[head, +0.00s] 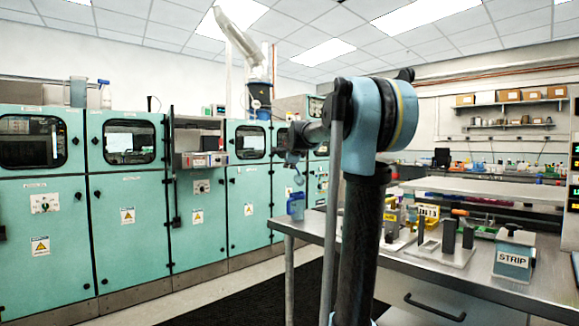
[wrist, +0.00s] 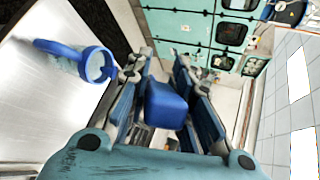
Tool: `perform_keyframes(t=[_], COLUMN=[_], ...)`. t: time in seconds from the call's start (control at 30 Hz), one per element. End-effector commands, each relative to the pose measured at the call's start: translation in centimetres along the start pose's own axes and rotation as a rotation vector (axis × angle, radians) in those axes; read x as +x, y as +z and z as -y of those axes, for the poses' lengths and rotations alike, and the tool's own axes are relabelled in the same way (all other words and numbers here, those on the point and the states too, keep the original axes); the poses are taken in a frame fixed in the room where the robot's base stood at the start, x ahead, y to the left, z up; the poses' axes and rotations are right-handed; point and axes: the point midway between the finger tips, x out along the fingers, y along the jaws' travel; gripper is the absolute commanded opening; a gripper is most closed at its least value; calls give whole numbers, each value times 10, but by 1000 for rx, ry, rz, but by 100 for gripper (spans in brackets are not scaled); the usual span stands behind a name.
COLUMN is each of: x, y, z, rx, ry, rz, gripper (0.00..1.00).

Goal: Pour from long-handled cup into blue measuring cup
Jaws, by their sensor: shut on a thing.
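My gripper (head: 292,157) is shut on the blue handle (wrist: 166,106) of the long-handled cup; the handle sits between both fingers in the wrist view. In the head view the small pale-blue cup (head: 299,180) hangs below my gripper, just above the blue measuring cup (head: 296,206). It looks tilted, but its exact angle and contents are too small to tell. The blue measuring cup stands upright near the left end of the metal table. In the wrist view it shows at the upper left (wrist: 100,65), its open rim facing picture right.
The metal table (head: 480,277) holds stands with dark upright parts (head: 449,240) and a container labelled STRIP (head: 514,255) at right. Yellow signs and coloured trays lie behind. Green cabinets (head: 130,230) line the left wall. The tabletop around the measuring cup looks clear.

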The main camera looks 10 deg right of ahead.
Motion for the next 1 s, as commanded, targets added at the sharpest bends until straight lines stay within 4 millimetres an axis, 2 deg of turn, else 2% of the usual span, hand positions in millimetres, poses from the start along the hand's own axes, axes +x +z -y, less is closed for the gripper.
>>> perform_keyframes(t=[0.57, 1.0], x=[0, 1], y=[0, 0], z=[-2, -19], rx=[-5, -34], ry=[-11, -80], rz=[-1, -1], gripper=[2, 2])
